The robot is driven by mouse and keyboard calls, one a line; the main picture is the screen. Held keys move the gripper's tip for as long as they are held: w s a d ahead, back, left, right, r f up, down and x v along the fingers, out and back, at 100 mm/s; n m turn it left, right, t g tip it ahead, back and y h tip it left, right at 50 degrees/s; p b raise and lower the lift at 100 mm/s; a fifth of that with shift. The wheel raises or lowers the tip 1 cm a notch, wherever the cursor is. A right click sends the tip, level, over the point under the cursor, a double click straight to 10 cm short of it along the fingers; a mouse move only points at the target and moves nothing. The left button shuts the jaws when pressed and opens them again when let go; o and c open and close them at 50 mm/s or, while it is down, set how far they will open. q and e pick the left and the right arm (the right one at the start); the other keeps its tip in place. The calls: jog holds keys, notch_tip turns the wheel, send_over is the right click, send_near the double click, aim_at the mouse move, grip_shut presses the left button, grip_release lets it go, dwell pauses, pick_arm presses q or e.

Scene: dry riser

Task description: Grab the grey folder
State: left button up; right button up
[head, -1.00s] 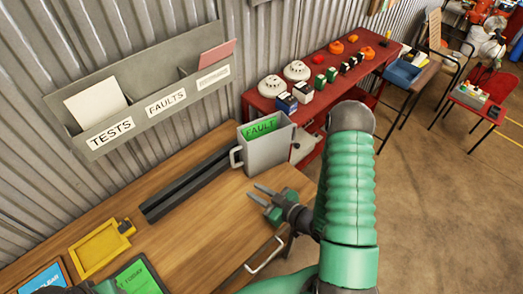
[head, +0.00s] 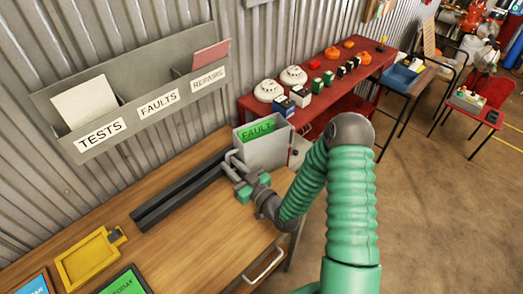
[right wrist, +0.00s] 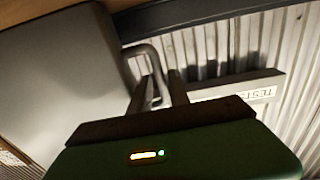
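The grey folder (head: 268,157) is an upright box-like holder with a green FAULT card and a side handle. It stands at the far right of the wooden desk. My right gripper (head: 233,163) is at its handle, on the desk side. In the right wrist view the two fingers (right wrist: 161,85) lie on either side of the grey handle (right wrist: 147,52), close to it. Whether they press on it is not clear. The folder's side (right wrist: 65,75) fills the left of that view. My left gripper is not in view.
A dark rail (head: 180,190) lies on the desk (head: 200,240) beside the folder. A yellow tray (head: 88,260) and tablets are at the near left. A wall rack (head: 140,85) labelled TESTS, FAULTS, REPAIRS hangs above. A red table (head: 325,90) with detectors stands behind.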

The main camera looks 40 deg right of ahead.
jog(key=shift+w+f, duration=0.1)
jog(key=shift+w, duration=1)
jog(key=shift+s, duration=0.1)
grip_shut()
dwell(0.4)
